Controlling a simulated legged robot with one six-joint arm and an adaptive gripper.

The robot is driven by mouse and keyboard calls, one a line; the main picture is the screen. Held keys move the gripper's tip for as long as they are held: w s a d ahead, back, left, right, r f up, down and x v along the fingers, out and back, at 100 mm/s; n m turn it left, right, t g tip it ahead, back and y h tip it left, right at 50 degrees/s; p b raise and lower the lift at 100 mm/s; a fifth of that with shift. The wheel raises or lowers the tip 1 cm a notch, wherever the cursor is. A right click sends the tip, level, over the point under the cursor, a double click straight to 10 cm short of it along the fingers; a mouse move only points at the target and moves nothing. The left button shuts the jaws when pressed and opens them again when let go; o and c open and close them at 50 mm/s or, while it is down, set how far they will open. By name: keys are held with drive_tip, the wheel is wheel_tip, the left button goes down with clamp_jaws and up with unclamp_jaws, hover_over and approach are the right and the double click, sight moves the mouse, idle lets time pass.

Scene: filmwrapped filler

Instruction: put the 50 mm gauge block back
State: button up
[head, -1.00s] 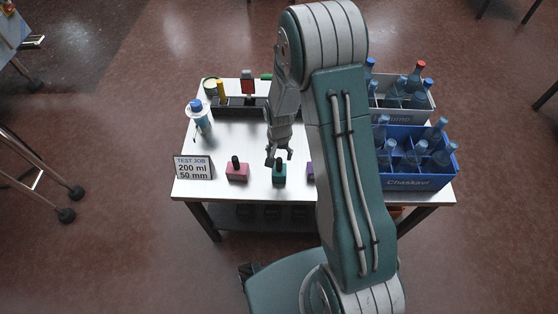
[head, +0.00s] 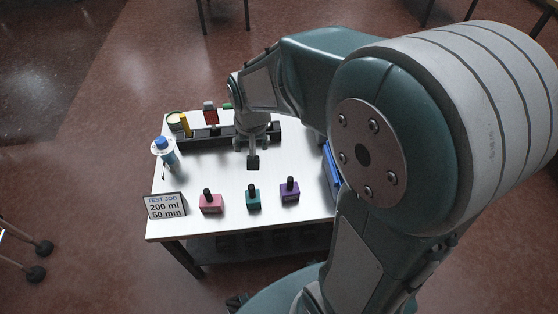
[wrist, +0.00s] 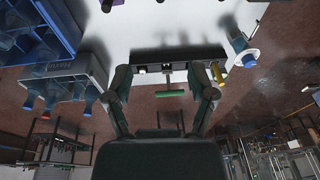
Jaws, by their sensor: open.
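Three small blocks with black knobs stand in a row near the table's front edge: a pink one (head: 211,203), a teal one (head: 253,198) and a purple one (head: 290,190). I cannot read sizes on them, so I cannot tell which is the 50 mm gauge block. A long black rack (head: 203,140) lies along the back of the table. My gripper (head: 253,160) is open over the table, between the rack and the teal block.
A sign (head: 166,206) reads "TEST JOB 200 ml 50 mm". A blue-capped bottle (head: 165,152) stands at the left. A yellow item (head: 185,125) and a red-faced item (head: 210,114) stand at the back. A blue bottle crate (head: 333,173) is at the right, mostly hidden by my arm.

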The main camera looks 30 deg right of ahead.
drive_tip(key=s+r+n+t, duration=0.3)
drive_tip(key=s+r, duration=0.8)
drive_tip(key=s, duration=0.4)
drive_tip(key=shift+s+r, duration=0.3)
idle(0.4)
